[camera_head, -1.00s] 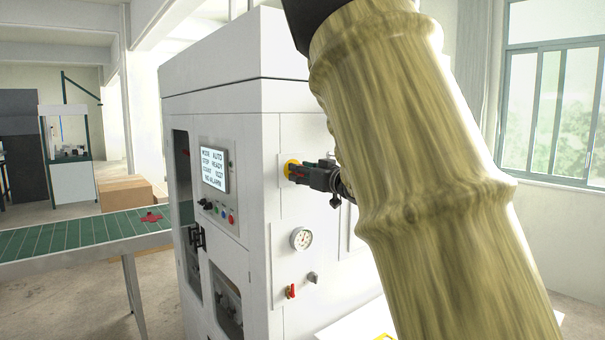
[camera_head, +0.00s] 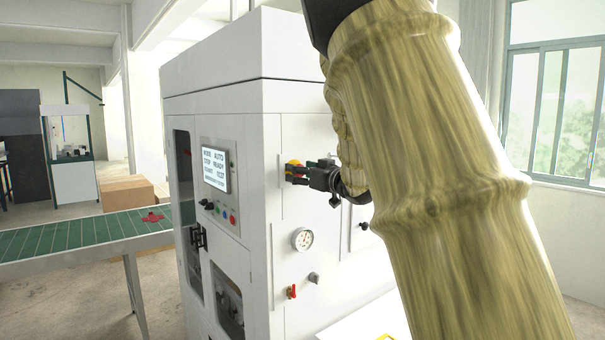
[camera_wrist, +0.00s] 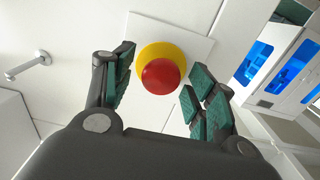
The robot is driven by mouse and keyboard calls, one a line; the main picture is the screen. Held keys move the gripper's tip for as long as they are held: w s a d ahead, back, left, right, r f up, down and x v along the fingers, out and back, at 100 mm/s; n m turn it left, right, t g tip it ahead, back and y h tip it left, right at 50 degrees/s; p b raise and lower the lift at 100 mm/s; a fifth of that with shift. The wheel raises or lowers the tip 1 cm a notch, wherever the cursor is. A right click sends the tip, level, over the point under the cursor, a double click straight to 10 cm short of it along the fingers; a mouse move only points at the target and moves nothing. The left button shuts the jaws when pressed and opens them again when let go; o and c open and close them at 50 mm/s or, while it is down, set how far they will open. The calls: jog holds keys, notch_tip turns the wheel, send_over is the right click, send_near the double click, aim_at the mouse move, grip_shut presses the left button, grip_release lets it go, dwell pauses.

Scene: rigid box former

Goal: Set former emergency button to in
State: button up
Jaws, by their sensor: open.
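The emergency button is a red dome (camera_wrist: 161,76) on a yellow base, on a pale square plate (camera_wrist: 190,40) in the wrist view. In the head view its yellow base (camera_head: 294,163) shows on the white side of the box former (camera_head: 300,110), partly hidden by my gripper. My gripper (camera_head: 292,174) is at the button, its fingers pointing toward the panel. In the wrist view my gripper (camera_wrist: 160,90) is open, with a finger on each side of the red dome and nothing held. Whether the fingertips touch the plate, I cannot tell.
Below the button are a pressure gauge (camera_head: 303,239) and a red-handled valve (camera_head: 291,291). The control panel with a display (camera_head: 215,169) is on the adjoining face. A green conveyor (camera_head: 80,234) stands at left. My arm covers much of the right side.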

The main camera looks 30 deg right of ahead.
jog(key=shift+s, duration=0.1)
jog(key=s+d, duration=0.1)
jog(key=s, duration=1)
jog(key=shift+s, duration=0.4)
jog(key=shift+f, duration=0.1)
